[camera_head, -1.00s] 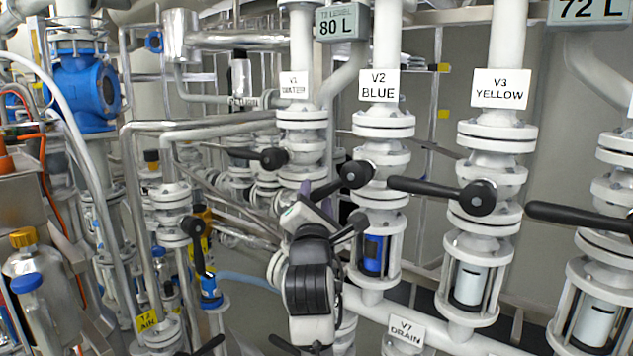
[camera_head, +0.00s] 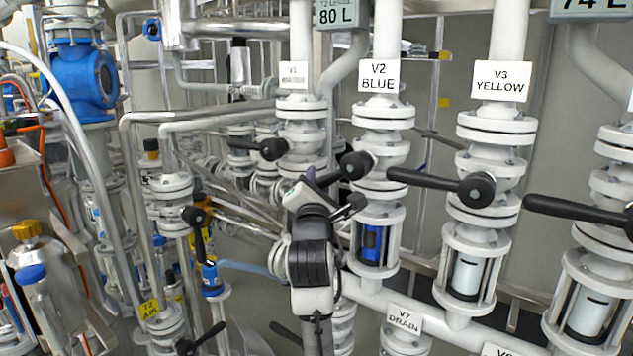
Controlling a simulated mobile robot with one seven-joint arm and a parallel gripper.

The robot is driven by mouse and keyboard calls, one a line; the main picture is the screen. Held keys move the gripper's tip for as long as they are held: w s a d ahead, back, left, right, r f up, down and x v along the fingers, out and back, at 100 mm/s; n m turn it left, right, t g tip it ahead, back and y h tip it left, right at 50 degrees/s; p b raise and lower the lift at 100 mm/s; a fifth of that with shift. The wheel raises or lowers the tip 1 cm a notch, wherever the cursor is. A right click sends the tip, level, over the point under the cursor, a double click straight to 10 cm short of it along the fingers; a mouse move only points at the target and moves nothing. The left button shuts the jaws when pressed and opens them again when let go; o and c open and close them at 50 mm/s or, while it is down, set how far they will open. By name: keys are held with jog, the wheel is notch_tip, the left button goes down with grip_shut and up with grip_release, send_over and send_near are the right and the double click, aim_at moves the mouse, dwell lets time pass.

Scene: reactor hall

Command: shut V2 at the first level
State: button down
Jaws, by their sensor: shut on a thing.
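The V2 valve carries a white label reading V2 BLUE (camera_head: 379,76) on its white pipe. Its black lever (camera_head: 345,170) points to the left and slightly down from the round hub, across the pipe. My gripper (camera_head: 318,186) is shut on the outer end of this lever, and my wrist partly hides the contact. Below the valve, the V2 sight glass (camera_head: 371,243) shows blue inside. The T2 level display (camera_head: 341,15) at the top reads 80 L.
The V1 lever (camera_head: 265,149) lies close to the left of my gripper. The V3 lever (camera_head: 440,183) sticks out left toward V2. Another black lever (camera_head: 575,210) is at the right. The V7 DRAIN label (camera_head: 404,318) is on the pipework below.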

jog(key=shift+w+a+r+m+t+h+b, duration=0.15)
jog(key=shift+r+m+t+h+b, duration=0.25)
jog(key=shift+r+m+h+b, duration=0.9)
jog(key=shift+w+a+r+m+t+h+b, duration=0.15)
jog(key=shift+r+m+t+h, duration=0.45)
jog(key=shift+m, duration=1.35)
jog(key=shift+w+a+r+m+t+h+b, duration=0.1)
jog(key=shift+a+r+m+t+h+b, duration=0.15)
jog(key=shift+r+m+h+b, duration=0.8)
jog(key=shift+r+m+h, duration=0.25)
jog(key=shift+r+m, duration=0.05)
jog(key=shift+m, duration=0.3)
jog(key=c, duration=1.3)
grip_release()
jog(key=shift+f, duration=0.1)
